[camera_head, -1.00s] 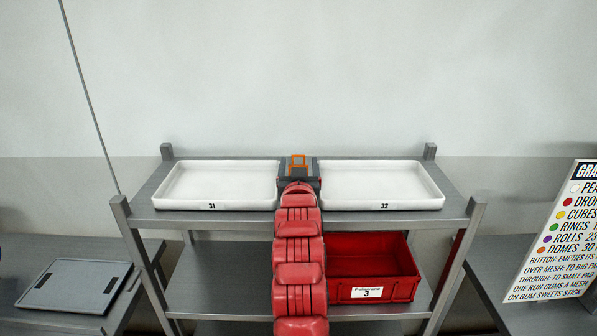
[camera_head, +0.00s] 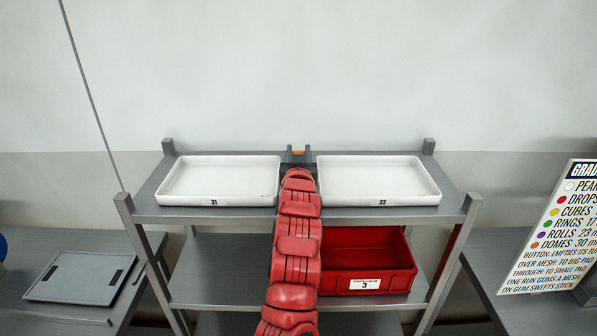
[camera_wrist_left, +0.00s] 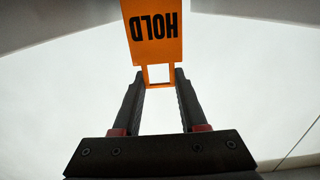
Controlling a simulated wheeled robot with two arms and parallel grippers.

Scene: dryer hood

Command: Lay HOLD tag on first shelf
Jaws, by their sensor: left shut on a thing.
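An orange HOLD tag (camera_wrist_left: 155,35) with a square loop handle is in my left gripper (camera_wrist_left: 159,75), its loop end between the fingertips in the left wrist view. In the head view, only a sliver of the tag (camera_head: 298,152) shows above my left gripper (camera_head: 298,156). That gripper is at the back of the rack's top shelf (camera_head: 230,213), in the gap between two white trays. I cannot tell whether the tag touches the shelf. My red arm hides the middle of the rack. My right gripper is not in view.
White tray 31 (camera_head: 220,202) and white tray 32 (camera_head: 380,200) flank my arm. A red bin (camera_head: 366,284) labelled 3 sits on the lower shelf (camera_head: 222,270), whose left side is bare. Side tables hold a grey lid (camera_head: 85,277) and a sign (camera_head: 555,235).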

